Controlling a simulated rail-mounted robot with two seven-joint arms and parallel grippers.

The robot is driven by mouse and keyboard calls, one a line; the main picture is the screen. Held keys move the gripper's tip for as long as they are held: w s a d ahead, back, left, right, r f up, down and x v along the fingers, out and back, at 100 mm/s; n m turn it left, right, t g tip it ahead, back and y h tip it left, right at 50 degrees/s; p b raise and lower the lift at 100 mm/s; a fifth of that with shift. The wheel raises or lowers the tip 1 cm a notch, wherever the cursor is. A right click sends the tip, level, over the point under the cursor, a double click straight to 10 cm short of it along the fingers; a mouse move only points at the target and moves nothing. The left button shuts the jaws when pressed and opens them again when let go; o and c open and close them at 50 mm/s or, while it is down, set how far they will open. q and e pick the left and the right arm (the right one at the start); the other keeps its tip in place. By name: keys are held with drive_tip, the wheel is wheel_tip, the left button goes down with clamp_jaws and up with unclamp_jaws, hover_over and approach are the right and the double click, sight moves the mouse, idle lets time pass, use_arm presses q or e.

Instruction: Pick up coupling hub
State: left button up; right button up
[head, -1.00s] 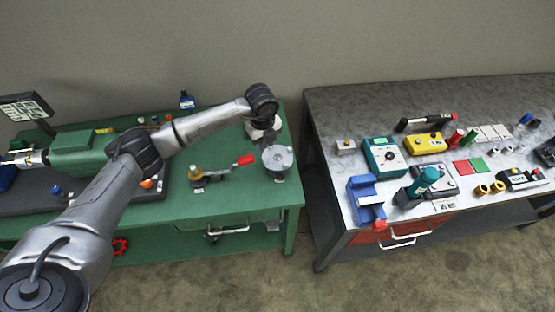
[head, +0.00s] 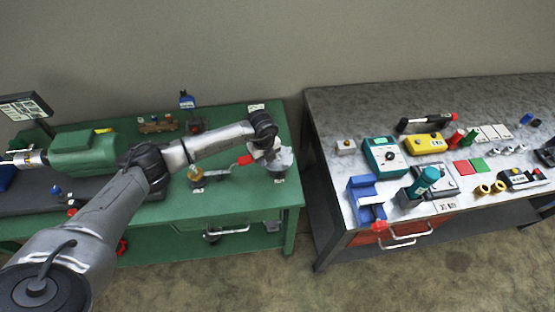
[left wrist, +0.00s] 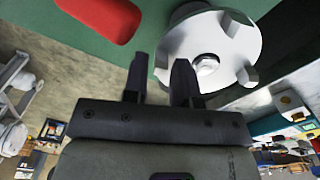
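The coupling hub is a pale grey metal disc with raised lugs and a central boss. In the head view the coupling hub (head: 286,159) is near the right end of the green bench, partly hidden by my left wrist. My left gripper (head: 272,153) is right over it, its fingers hard to see there. In the left wrist view the hub (left wrist: 222,42) fills the upper right. My left gripper (left wrist: 160,78) is open and empty, with its right finger overlapping the hub's edge; contact cannot be told. My right gripper is not in view.
A clamp with a red handle (head: 245,160) is just left of the hub, and the handle (left wrist: 100,14) shows close in the left wrist view. A green machine (head: 85,152) stands farther left. A gap separates the green bench from the grey-topped bench (head: 330,110).

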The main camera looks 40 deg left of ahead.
use_arm(q)
clamp_jaws()
drive_tip(key=shift+r, duration=0.15)
idle(0.4)
